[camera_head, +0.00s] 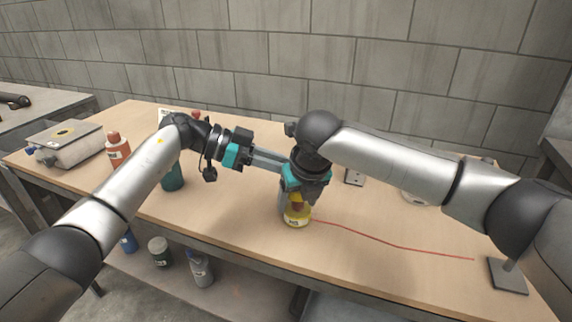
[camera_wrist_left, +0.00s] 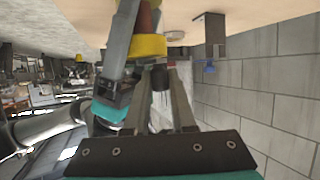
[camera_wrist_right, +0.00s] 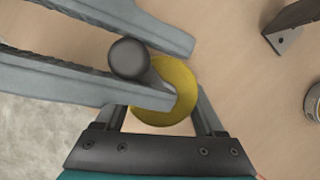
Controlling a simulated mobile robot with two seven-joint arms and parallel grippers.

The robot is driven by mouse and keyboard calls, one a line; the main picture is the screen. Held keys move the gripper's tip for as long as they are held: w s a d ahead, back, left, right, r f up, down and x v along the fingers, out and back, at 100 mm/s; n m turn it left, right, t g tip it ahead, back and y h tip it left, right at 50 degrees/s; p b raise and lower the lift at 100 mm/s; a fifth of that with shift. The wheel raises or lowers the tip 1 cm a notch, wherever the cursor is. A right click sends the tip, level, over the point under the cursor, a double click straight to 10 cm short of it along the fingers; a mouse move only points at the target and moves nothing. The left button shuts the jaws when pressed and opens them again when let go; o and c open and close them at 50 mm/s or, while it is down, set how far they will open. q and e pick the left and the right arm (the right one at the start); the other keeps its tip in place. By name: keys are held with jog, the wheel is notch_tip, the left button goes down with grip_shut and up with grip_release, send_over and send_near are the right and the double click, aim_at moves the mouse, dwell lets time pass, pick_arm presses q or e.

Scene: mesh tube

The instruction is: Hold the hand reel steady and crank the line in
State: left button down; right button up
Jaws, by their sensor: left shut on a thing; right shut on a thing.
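The hand reel (camera_head: 297,217) stands upright on the workbench near its front edge, with yellow flanges and a red-brown spool between them. A red line (camera_head: 395,246) runs from it to the right across the bench. My right gripper (camera_head: 292,198) points down over the reel and is shut on its body. My left gripper (camera_head: 283,167) reaches in from the left above the reel. Its fingers lie either side of the dark crank knob (camera_wrist_right: 128,58) and appear shut on it. In the head view, my right gripper hides the knob and the reel's top.
A dark plate with a post (camera_head: 507,275) stands at the right, near the line's end. An orange bottle (camera_head: 117,150), a dark teal bottle (camera_head: 173,178) and a flat device (camera_head: 65,142) stand left. Several containers sit on the lower shelf. A block wall is behind.

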pick_arm(q)
jog(key=shift+w, duration=0.1)
dwell(0.3)
jog(key=shift+w+f+m+g, duration=0.1)
jog(key=shift+m+g, duration=0.3)
jog(key=shift+g, duration=0.2)
jog(key=shift+m+g, duration=0.3)
jog(key=shift+m, duration=0.1)
jog(key=c, duration=1)
grip_release()
jog(key=v, duration=1.2)
